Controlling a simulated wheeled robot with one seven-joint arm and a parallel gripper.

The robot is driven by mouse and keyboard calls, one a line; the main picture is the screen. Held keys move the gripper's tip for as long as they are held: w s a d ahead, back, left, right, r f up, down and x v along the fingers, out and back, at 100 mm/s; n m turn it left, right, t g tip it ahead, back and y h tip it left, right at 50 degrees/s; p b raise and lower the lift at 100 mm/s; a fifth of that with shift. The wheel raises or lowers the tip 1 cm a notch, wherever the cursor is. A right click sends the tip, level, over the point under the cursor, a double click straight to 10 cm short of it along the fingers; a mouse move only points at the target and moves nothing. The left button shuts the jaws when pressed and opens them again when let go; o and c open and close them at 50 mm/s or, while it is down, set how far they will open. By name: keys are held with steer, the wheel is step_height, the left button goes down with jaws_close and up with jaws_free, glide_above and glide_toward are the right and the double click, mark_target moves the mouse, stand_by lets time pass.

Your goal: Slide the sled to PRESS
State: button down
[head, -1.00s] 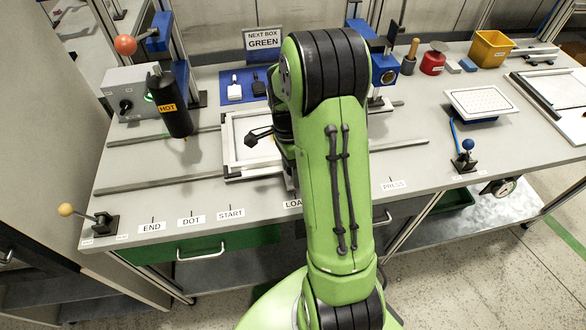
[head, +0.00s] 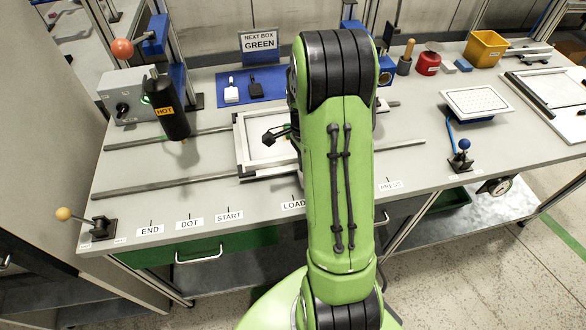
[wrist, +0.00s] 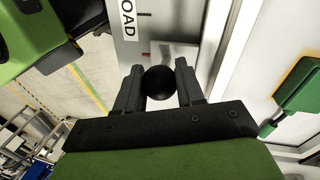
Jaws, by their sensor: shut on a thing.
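The sled is a white-framed tray (head: 242,150) lying across two grey rails (head: 165,188) on the bench, its right part hidden behind my arm. The PRESS label (head: 390,184) is on the front edge, to the right of the sled's visible part. The LOAD label (head: 293,204) is just in front of the sled. In the wrist view my gripper (wrist: 158,83) is shut on a round black knob (wrist: 160,82) beside the sled's pale frame (wrist: 240,50). In the head view my arm hides the gripper and knob.
A blue-knobbed lever (head: 461,158) stands right of PRESS. The rails right of my arm look clear.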

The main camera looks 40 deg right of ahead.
steer(key=s+d+p, duration=0.1)
steer(key=s+d, duration=0.2)
steer(key=d, duration=0.3)
steer(key=s+d, duration=0.3)
steer(key=d, duration=0.4)
steer(key=s+d+p, duration=0.1)
steer(key=s+d, duration=0.3)
steer(key=d, duration=0.3)
steer(key=shift+d+r+p, duration=0.1)
steer(key=shift+d+p, duration=0.15)
steer(key=shift+p, duration=0.1)
steer(key=c, duration=0.8)
jaws_free()
steer(key=shift+d, duration=0.1)
steer(key=shift+o, duration=0.2)
steer(key=shift+r, duration=0.2)
step_height(320, 180, up, 15)
steer(key=w+p, duration=0.3)
steer(key=shift+d, duration=0.3)
